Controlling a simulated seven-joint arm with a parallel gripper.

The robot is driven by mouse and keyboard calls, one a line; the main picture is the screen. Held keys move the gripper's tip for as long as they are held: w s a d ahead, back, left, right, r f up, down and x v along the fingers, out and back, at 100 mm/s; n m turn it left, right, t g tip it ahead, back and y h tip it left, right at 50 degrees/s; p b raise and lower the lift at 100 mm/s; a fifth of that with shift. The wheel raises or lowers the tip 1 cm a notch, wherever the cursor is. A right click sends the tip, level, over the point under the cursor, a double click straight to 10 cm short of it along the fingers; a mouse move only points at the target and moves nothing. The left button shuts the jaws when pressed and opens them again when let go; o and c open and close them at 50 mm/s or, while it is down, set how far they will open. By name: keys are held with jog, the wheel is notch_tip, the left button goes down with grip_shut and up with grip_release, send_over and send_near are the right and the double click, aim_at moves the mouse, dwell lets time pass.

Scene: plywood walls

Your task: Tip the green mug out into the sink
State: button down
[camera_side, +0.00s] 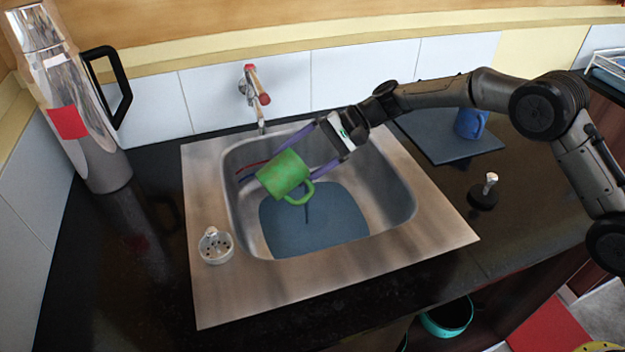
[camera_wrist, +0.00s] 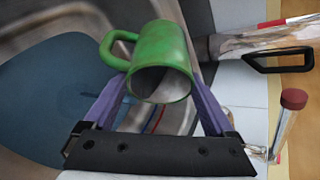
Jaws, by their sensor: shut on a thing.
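The green mug (camera_side: 283,174) is held in the air over the steel sink (camera_side: 375,190), tilted, with its handle toward the lower right in the side view. In the wrist view the mug (camera_wrist: 163,50) shows its open mouth and pale inside at the picture's lower side; I see no contents there. My gripper (camera_side: 298,166) is shut on the mug, its purple fingers on either side of the body. The fingers also show in the wrist view (camera_wrist: 163,78). A blue-grey mat (camera_side: 315,228) lies on the sink floor below the mug.
The tap (camera_side: 262,98) stands behind the sink. A thin red stick (camera_side: 252,165) shows left of the mug. A tall steel flask (camera_side: 88,125) stands at left, a strainer (camera_side: 216,246) on the rim. A blue mug (camera_side: 470,124) stands on a dark mat (camera_side: 435,140) at right.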

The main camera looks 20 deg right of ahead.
jog(key=shift+w+d+r+y, duration=0.1)
jog(key=shift+w+d+y, duration=0.05)
jog(key=shift+d+y, duration=0.35)
jog(key=shift+w+d+r+y, duration=0.1)
jog(key=shift+w+d+y, duration=0.05)
jog(key=shift+d+y, duration=0.3)
dwell(0.7)
jog(key=shift+w+d+m+g+y+p, duration=0.15)
jog(key=shift+m+g+y+p, duration=0.2)
jog(key=shift+y, duration=0.5)
dwell(0.4)
jog(key=a+h, duration=0.2)
jog(key=shift+s+r+h, duration=0.1)
jog(key=shift+s+h, duration=0.2)
jog(key=shift+s, duration=0.1)
jog(key=shift+s+a+n+h, duration=0.1)
jog(key=shift+a+n+h, duration=0.3)
jog(key=shift+h, duration=0.3)
jog(key=shift+d+f+t+h, duration=0.1)
jog(key=shift+f+t+h, duration=0.25)
jog(key=shift+t+h, duration=0.1)
jog(key=shift+h, duration=0.25)
